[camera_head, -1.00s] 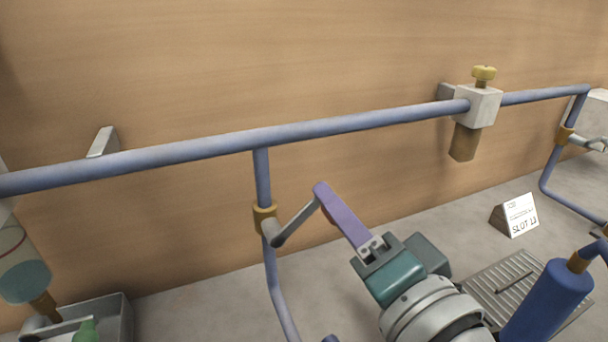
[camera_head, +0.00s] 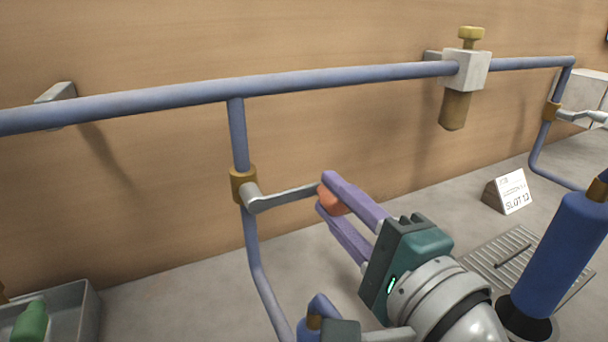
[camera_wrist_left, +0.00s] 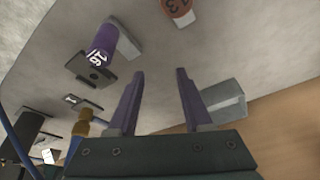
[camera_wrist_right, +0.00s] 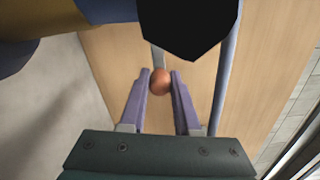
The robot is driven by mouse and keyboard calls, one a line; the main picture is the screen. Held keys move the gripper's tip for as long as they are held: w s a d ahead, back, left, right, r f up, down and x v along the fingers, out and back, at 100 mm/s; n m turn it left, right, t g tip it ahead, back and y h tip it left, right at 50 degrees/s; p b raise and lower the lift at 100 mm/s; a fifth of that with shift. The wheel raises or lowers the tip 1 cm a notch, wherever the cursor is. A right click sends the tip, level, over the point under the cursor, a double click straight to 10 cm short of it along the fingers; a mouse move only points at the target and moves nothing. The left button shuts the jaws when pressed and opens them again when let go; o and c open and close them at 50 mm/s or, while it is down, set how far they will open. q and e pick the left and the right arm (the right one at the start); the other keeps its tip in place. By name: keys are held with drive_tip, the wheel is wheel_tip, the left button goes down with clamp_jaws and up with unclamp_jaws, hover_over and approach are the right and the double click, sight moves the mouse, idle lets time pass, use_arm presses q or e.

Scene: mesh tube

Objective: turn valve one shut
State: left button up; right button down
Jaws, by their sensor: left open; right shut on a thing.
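A brass-bodied valve (camera_head: 243,184) sits on the vertical blue pipe below the long rail. Its grey lever (camera_head: 285,197) points right, tilted slightly up, and ends in an orange knob (camera_head: 331,200). My right gripper (camera_head: 325,195) has its purple fingers closed around that knob; the knob also shows between the fingertips in the right wrist view (camera_wrist_right: 160,82). No number shows on this valve. My left gripper (camera_wrist_left: 160,72) is open and empty in the left wrist view, above a grey surface.
A second brass valve (camera_head: 552,112) with a lever is at the far right. A white block (camera_head: 466,70) with a brass knob sits on the rail. A "SLOT" sign (camera_head: 510,191), a blue cylinder (camera_head: 560,245) and a grey bin (camera_head: 75,310) stand below. A purple numbered cylinder (camera_wrist_left: 108,47) shows near my left gripper.

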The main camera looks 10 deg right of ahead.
drive_tip(key=shift+f, duration=0.15)
idle(0.3)
drive_tip(key=c, duration=0.6)
unclamp_jaws()
drive_tip(key=v, duration=1)
drive_tip(key=shift+b, duration=0.35)
